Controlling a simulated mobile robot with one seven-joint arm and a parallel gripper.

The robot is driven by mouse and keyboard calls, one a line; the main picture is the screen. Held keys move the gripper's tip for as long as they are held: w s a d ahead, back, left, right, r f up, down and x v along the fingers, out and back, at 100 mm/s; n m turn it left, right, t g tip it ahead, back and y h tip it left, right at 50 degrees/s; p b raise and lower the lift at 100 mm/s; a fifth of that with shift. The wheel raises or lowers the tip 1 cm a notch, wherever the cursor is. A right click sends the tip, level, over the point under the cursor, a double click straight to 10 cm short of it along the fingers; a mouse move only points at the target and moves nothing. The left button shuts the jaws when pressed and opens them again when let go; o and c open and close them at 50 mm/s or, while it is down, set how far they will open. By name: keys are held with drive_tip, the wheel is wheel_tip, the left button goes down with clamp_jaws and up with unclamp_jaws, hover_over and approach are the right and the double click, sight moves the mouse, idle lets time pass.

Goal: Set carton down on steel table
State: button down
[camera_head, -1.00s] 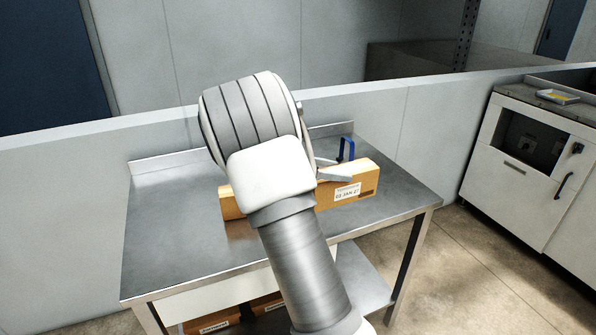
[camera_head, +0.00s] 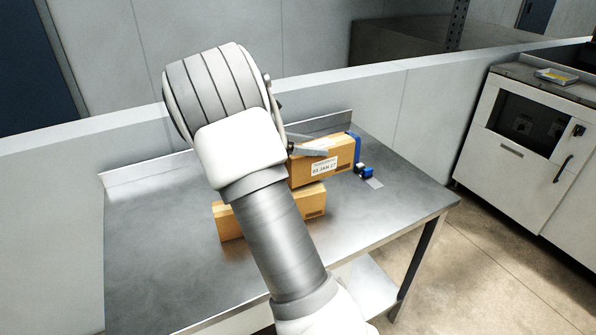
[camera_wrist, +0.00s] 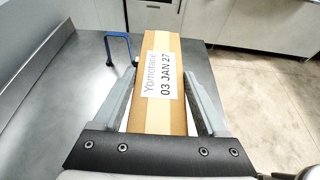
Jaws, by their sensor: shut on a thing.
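My gripper (camera_head: 306,146) is shut on a brown carton (camera_head: 338,160) with a white label reading "03 JAN 27". In the wrist view the carton (camera_wrist: 158,110) lies between the two fingers, label facing the camera. In the head view it is over the back right part of the steel table (camera_head: 400,205). I cannot tell if its underside touches the table. A second brown carton (camera_head: 312,200) is on the table in front of and below it, partly hidden by my arm.
The table's right front and left parts are clear. A low wall (camera_head: 400,100) runs behind the table, and a white cabinet (camera_head: 500,170) stands at the right.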

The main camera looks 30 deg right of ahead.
drive_tip(key=shift+w, duration=0.6)
drive_tip(key=shift+w+d+f, duration=0.1)
drive_tip(key=shift+w+f, duration=0.05)
drive_tip(key=shift+w, duration=0.15)
drive_tip(key=shift+w+d+f+b, duration=0.3)
drive_tip(key=shift+w+d+f, duration=0.35)
drive_tip(key=shift+w+f, duration=1.1)
drive_tip(key=shift+w+d+f+b, duration=0.25)
drive_tip(key=shift+w+d+f, duration=0.4)
drive_tip(key=shift+w+f, duration=1.15)
drive_tip(key=shift+w+d+f+b, duration=0.3)
drive_tip(key=shift+w+d+f, duration=0.35)
drive_tip(key=shift+w+f, duration=1.1)
drive_tip(key=shift+f, duration=0.2)
unclamp_jaws()
drive_tip(key=shift+r, duration=0.1)
